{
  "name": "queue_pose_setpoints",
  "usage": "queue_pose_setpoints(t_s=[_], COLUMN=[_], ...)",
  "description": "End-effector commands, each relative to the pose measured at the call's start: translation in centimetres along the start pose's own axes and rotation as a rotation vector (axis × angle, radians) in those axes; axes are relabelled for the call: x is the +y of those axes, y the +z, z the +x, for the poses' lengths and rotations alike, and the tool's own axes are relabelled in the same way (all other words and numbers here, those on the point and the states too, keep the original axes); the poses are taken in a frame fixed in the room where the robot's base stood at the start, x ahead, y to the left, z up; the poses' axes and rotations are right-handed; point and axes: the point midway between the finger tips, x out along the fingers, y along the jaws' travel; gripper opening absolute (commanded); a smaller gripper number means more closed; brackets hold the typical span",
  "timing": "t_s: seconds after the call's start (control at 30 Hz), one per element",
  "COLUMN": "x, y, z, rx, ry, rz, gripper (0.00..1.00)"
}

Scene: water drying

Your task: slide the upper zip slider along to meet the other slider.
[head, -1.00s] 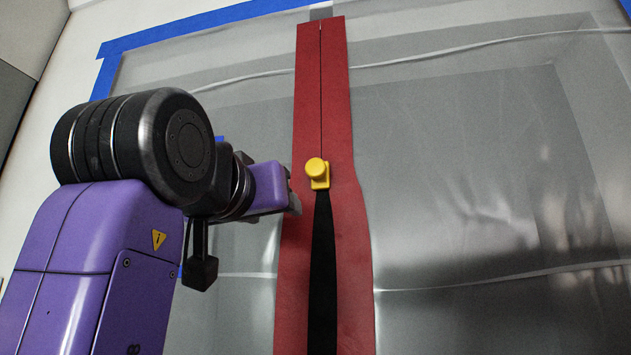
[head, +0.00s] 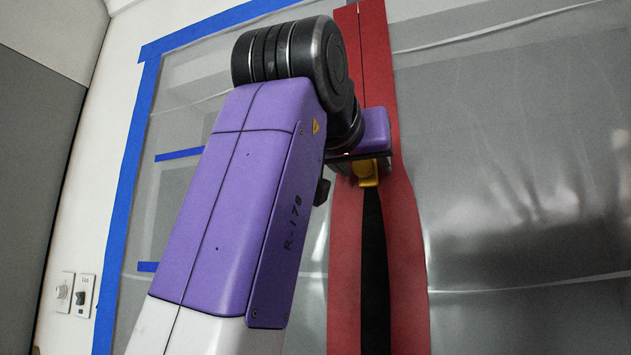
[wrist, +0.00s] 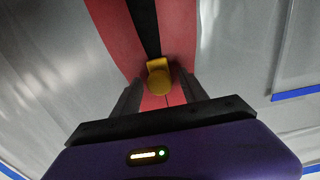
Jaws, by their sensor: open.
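The yellow zip slider (head: 368,175) sits on the red zip strip (head: 408,230). The zip is closed to a thin line above it and parted below, showing a black gap (head: 375,270). My gripper (wrist: 160,80) is open, one finger on each side of the slider's round knob. The slider also shows between the fingers in the wrist view (wrist: 158,68); whether either finger touches it, I cannot tell. In the head view my gripper's purple body covers the slider's upper part. Only one slider is in view.
Translucent plastic sheeting (head: 530,190) spreads on both sides of the strip. Blue tape (head: 125,190) edges it at left. Wall switches (head: 83,296) sit at lower left. The strip below the slider looks clear.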

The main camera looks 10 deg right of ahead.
Motion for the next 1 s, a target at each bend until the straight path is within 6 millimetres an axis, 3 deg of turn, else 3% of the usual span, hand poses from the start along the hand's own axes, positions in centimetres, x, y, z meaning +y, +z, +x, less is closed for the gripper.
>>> queue_pose_setpoints(t_s=[0.3,0.57,1.0], x=[-0.04,-0.05,-0.06], y=[0.06,0.04,0.02], z=[0.33,0.3,0.28], rx=[0.0,0.001,0.001], ry=[-0.001,-0.001,-0.001], rz=[-0.001,-0.001,-0.001], gripper=[0.51,0.0,0.0])
